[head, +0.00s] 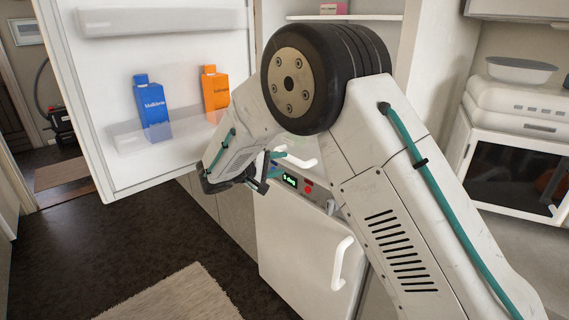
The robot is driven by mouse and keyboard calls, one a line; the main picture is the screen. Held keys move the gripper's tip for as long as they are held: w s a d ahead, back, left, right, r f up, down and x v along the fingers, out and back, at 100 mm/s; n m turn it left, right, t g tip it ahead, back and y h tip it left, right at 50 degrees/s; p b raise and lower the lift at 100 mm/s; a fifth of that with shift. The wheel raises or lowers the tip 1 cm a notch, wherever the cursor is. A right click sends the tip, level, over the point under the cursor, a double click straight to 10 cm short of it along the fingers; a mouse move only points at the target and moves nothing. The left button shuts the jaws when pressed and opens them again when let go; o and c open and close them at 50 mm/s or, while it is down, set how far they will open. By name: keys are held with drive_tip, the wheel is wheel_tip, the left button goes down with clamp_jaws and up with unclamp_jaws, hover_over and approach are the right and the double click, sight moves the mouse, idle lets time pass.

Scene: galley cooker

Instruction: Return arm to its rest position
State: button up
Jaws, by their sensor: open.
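My arm is folded, with its elbow high in the middle of the head view. It runs from the lower right up to the elbow and back down to the left. My gripper (272,166) is at the lower end, in front of the white appliance (305,245) with a small lit display. The jaws are open and I see nothing held between them. The fingertips are small and partly covered by the wrist.
An open white door (95,80) stands at the left, its shelf holding a blue carton (152,108) and an orange carton (214,90). A white handle (341,262) juts from the appliance. A white oven (525,150) with a bowl (521,70) on top is at right. A rug (175,298) lies on the floor.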

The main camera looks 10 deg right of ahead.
idle(0.3)
drive_tip(key=s+d+f+g+y, duration=0.1)
drive_tip(key=s+d+g, duration=0.2)
drive_tip(key=s, duration=0.4)
drive_tip(key=s+d+f+g+y, duration=0.1)
drive_tip(key=s+d+g+y, duration=0.2)
drive_tip(key=s, duration=0.4)
drive_tip(key=s+d+r+m+y, duration=0.2)
drive_tip(key=s+d+r+y, duration=0.1)
drive_tip(key=s, duration=0.8)
drive_tip(key=s+d+r+m+y, duration=0.2)
drive_tip(key=s+d+r+y, duration=0.1)
drive_tip(key=s, duration=0.8)
drive_tip(key=s+d+r+m+y, duration=0.2)
drive_tip(key=s+r, duration=0.3)
drive_tip(key=s, duration=0.6)
drive_tip(key=shift+d+g+y, duration=0.3)
drive_tip(key=shift+d+y, duration=0.1)
drive_tip(key=shift+y, duration=0.3)
